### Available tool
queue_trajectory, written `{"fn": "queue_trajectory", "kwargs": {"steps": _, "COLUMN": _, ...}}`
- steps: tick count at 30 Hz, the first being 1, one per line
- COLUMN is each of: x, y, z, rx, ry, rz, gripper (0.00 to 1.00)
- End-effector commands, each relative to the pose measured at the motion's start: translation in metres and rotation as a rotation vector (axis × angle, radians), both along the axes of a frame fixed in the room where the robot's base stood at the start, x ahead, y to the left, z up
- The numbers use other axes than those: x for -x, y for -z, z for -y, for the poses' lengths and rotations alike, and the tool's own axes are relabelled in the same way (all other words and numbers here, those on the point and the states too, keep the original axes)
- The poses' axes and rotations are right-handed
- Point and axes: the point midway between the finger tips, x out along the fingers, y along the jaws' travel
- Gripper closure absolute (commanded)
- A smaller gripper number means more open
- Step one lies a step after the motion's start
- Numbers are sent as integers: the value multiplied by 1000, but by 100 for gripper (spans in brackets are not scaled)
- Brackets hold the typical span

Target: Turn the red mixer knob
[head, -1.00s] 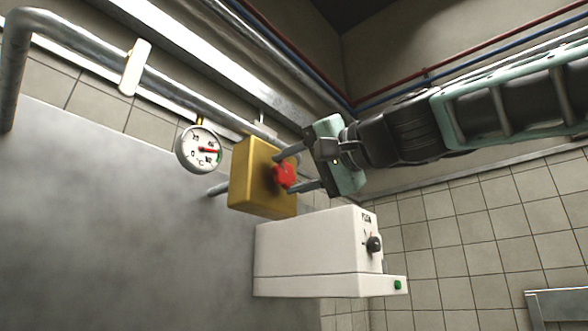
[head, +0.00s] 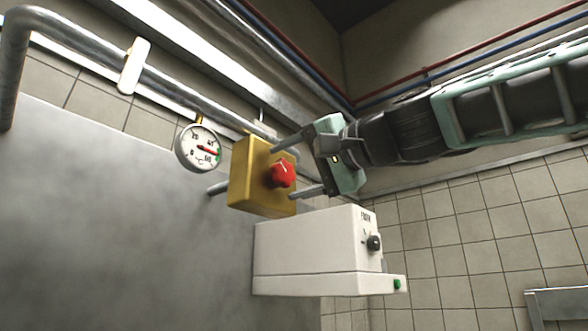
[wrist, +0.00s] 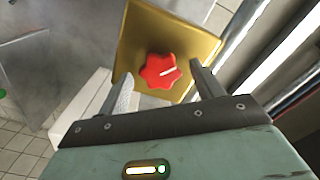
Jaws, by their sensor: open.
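The red mixer knob (head: 282,173) is a lobed dial with a white pointer line, on the face of a yellow box (head: 250,170). In the wrist view the knob (wrist: 160,71) lies ahead of and between my fingertips, its white line pointing right and slightly up. My gripper (head: 284,172) is open, with one finger above and one below the knob in the head view. The fingers look apart from the knob. A round dial gauge (head: 198,148) hangs left of the box, its red needle pointing right and slightly down.
A white machine (head: 310,250) with a black knob (head: 374,243) and a green button (head: 397,285) stands just below the yellow box. A metal pipe (head: 80,45) runs behind, above the gauge. Tiled wall on the right is clear.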

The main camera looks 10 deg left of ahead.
Motion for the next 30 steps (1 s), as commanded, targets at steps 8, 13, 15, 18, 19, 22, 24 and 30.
{"fn": "queue_trajectory", "kwargs": {"steps": 8, "x": 20, "y": 3, "z": 34, "rx": -2, "ry": 3, "rz": 3, "gripper": 34}}
{"fn": "queue_trajectory", "kwargs": {"steps": 13, "x": 40, "y": 3, "z": 69, "rx": -3, "ry": 4, "rz": 3, "gripper": 34}}
{"fn": "queue_trajectory", "kwargs": {"steps": 15, "x": 49, "y": 4, "z": 83, "rx": -3, "ry": 4, "rz": 3, "gripper": 34}}
{"fn": "queue_trajectory", "kwargs": {"steps": 18, "x": 61, "y": 3, "z": 103, "rx": -2, "ry": 4, "rz": 4, "gripper": 34}}
{"fn": "queue_trajectory", "kwargs": {"steps": 19, "x": 64, "y": 3, "z": 108, "rx": -2, "ry": 3, "rz": 2, "gripper": 34}}
{"fn": "queue_trajectory", "kwargs": {"steps": 22, "x": 73, "y": 2, "z": 125, "rx": -1, "ry": 3, "rz": 2, "gripper": 34}}
{"fn": "queue_trajectory", "kwargs": {"steps": 24, "x": 79, "y": 2, "z": 134, "rx": -1, "ry": 1, "rz": 2, "gripper": 34}}
{"fn": "queue_trajectory", "kwargs": {"steps": 30, "x": 87, "y": 1, "z": 148, "rx": 0, "ry": 1, "rz": 0, "gripper": 34}}
